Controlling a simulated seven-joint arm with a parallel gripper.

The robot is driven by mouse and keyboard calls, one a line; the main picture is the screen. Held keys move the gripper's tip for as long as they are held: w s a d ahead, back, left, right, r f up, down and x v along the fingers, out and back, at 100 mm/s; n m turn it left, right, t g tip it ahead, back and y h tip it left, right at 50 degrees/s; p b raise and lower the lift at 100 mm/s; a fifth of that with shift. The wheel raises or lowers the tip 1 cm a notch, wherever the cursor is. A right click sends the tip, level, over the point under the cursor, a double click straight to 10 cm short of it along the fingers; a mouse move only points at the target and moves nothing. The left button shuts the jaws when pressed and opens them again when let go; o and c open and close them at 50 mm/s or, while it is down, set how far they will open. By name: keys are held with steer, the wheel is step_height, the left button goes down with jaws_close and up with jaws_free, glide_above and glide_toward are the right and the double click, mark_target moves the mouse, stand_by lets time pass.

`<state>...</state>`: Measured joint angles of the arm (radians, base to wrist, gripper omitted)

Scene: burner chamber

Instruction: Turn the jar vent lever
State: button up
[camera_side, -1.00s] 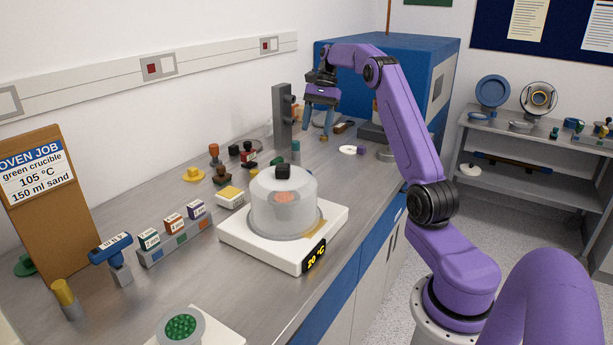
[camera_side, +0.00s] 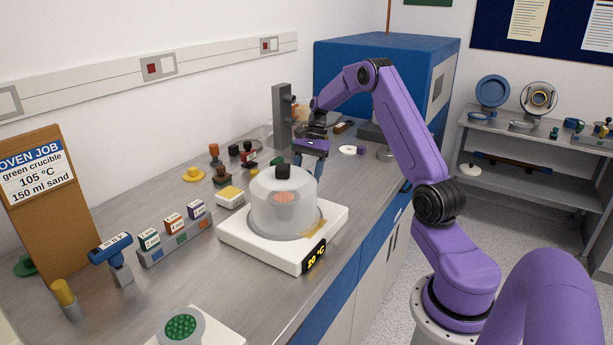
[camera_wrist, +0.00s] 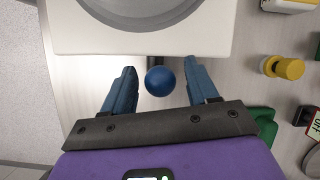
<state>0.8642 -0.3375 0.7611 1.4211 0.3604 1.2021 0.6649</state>
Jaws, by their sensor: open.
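The jar (camera_side: 285,205) is a translucent dome with a black knob on top, standing on a white hot plate (camera_side: 240,241) that reads 20 °C. My gripper (camera_side: 308,165) is behind the jar in the side view, its fingers pointing down and partly hidden. In the wrist view my gripper (camera_wrist: 161,68) is open, with one blue finger on each side of a blue ball (camera_wrist: 160,81). A short dark stem joins the ball toward the plate's edge; this looks like the vent lever. Both fingers look apart from the ball. The lever is not visible in the side view.
A grey post (camera_side: 282,118) stands left of my gripper. In the wrist view a yellow knob (camera_wrist: 285,68) and a green piece (camera_wrist: 262,128) lie to the right. A blue oven (camera_side: 375,65) stands behind.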

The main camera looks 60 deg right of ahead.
steer(key=shift+a+f, duration=0.15)
steer(key=shift+f, duration=0.2)
steer(key=shift+c, duration=0.3)
jaws_close()
steer(key=shift+s, duration=0.15)
steer(key=shift+s+n+t, duration=0.3)
steer(key=shift+s+t, duration=0.5)
steer(key=shift+t, duration=0.7)
steer(key=shift+s+f+n+t, duration=0.15)
steer(key=shift+s+t, duration=0.25)
steer(key=shift+t, duration=0.25)
steer(key=shift+s+n+t, duration=0.15)
steer(key=shift+s+t, duration=0.2)
steer(key=shift+t, duration=0.3)
